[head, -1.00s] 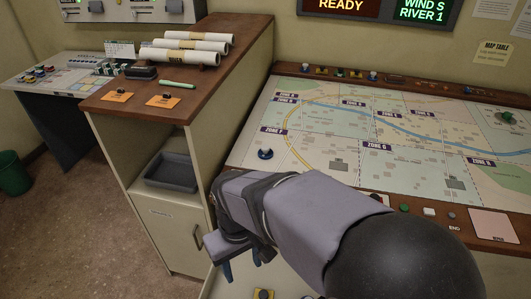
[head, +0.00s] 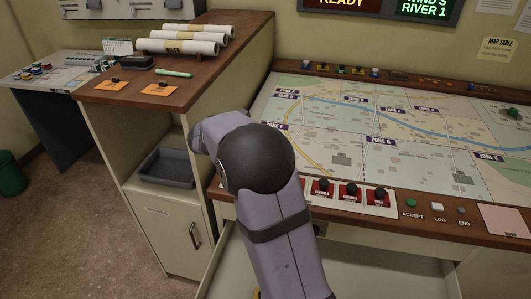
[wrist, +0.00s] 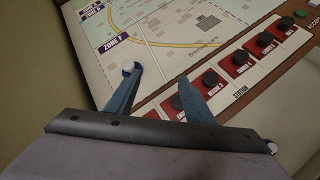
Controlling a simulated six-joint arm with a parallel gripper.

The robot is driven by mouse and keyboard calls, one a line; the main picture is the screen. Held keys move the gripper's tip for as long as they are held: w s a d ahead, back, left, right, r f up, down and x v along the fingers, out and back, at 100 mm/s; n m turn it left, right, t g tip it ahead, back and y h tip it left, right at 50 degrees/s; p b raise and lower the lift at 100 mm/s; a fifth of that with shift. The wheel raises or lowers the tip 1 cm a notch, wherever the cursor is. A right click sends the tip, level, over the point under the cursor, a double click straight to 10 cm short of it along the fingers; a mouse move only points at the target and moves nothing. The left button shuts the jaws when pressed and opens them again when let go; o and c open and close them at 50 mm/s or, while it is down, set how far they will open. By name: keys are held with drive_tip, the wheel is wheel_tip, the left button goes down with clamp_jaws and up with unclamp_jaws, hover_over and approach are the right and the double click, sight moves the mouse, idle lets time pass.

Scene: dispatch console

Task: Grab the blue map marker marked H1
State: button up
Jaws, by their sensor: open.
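In the wrist view my gripper (wrist: 157,76) is open, its two blue fingers over the map's lower left part, with nothing visible between them. A small blue and white piece (wrist: 129,67) shows at the left fingertip, just below the ZONE F label; it looks like a map marker partly covered by the finger. I cannot read a mark on it, nor tell whether the finger touches it. In the head view my arm hides the gripper and this spot. Blue pieces (head: 374,72) also stand on the table's back ledge, their marks unreadable.
The map table (head: 430,170) has a red button panel (head: 322,199) along its front edge. Below it is an open pale drawer (head: 345,260). Left stands a cabinet (head: 160,225) with a grey tray (head: 167,168), paper rolls (head: 180,47) and orange cards (head: 112,85).

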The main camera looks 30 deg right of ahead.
drive_tip(key=w+d+n+t+h+b, duration=0.1)
drive_tip(key=w+d+n+t+h, duration=0.15)
drive_tip(key=w+n, duration=0.5)
drive_tip(key=shift+m, duration=0.55)
drive_tip(key=f, duration=0.1)
drive_tip(key=w+f, duration=0.1)
drive_tip(key=f, duration=0.3)
drive_tip(key=shift+w+d+f, duration=0.2)
drive_tip(key=shift+w+d, duration=0.05)
drive_tip(key=shift+d, duration=0.15)
drive_tip(key=shift+f, duration=0.5)
drive_tip(key=shift+w+d+f, duration=0.2)
drive_tip(key=shift+w+d, duration=0.05)
drive_tip(key=shift+d, duration=0.3)
drive_tip(key=shift+p+x, duration=1.2)
drive_tip(key=shift+x, duration=1.85)
drive_tip(key=shift+w+a+f, duration=0.1)
drive_tip(key=shift+a+f, duration=0.05)
drive_tip(key=shift+f, duration=0.05)
drive_tip(key=c, duration=1.1)
